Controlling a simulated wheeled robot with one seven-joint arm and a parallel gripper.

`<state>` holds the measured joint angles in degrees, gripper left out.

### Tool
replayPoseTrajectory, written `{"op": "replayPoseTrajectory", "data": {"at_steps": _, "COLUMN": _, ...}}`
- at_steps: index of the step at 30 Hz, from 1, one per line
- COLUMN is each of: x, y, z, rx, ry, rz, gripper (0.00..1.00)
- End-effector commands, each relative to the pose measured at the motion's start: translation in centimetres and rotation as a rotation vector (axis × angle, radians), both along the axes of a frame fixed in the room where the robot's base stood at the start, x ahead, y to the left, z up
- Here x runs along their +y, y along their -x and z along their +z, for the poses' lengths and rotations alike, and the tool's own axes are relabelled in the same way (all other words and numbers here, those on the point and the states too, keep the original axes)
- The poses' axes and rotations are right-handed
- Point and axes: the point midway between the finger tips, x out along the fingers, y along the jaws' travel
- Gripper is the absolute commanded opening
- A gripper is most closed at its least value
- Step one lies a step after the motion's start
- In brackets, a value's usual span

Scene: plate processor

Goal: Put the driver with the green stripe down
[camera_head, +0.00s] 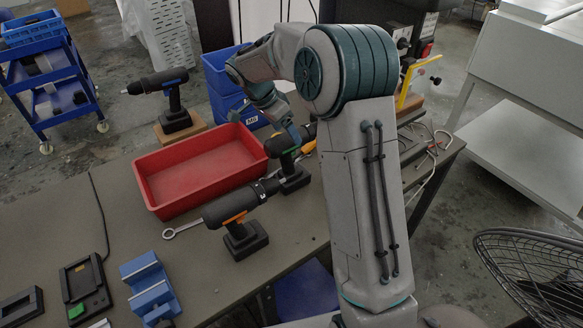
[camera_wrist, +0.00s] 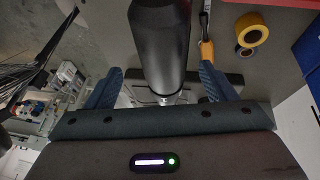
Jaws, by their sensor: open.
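The driver with the green stripe (camera_head: 284,142) stands upright on its battery base on the table, just right of the red tray, in the head view. Its black body (camera_wrist: 158,40) fills the upper middle of the wrist view. My gripper (camera_wrist: 160,72) has its two blue-grey fingers spread, one on each side of the driver, with gaps showing between them and the body.
A driver with an orange stripe (camera_head: 238,212) stands close in front. A driver with a blue stripe (camera_head: 170,92) stands on a wooden block behind the empty red tray (camera_head: 160,205). A blue vise (camera_head: 150,285) is at front left. A yellow tape roll (camera_wrist: 251,29) lies nearby.

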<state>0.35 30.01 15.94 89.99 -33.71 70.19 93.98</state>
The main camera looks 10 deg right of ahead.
Motion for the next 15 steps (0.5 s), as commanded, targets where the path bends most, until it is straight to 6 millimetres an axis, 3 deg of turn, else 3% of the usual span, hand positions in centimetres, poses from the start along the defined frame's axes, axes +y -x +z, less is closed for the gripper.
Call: {"op": "replayPoseTrajectory", "data": {"at_steps": 15, "x": -2.4, "y": -0.6, "z": -4.9, "rx": 0.002, "ry": 0.0, "rz": 0.001, "gripper": 0.77}}
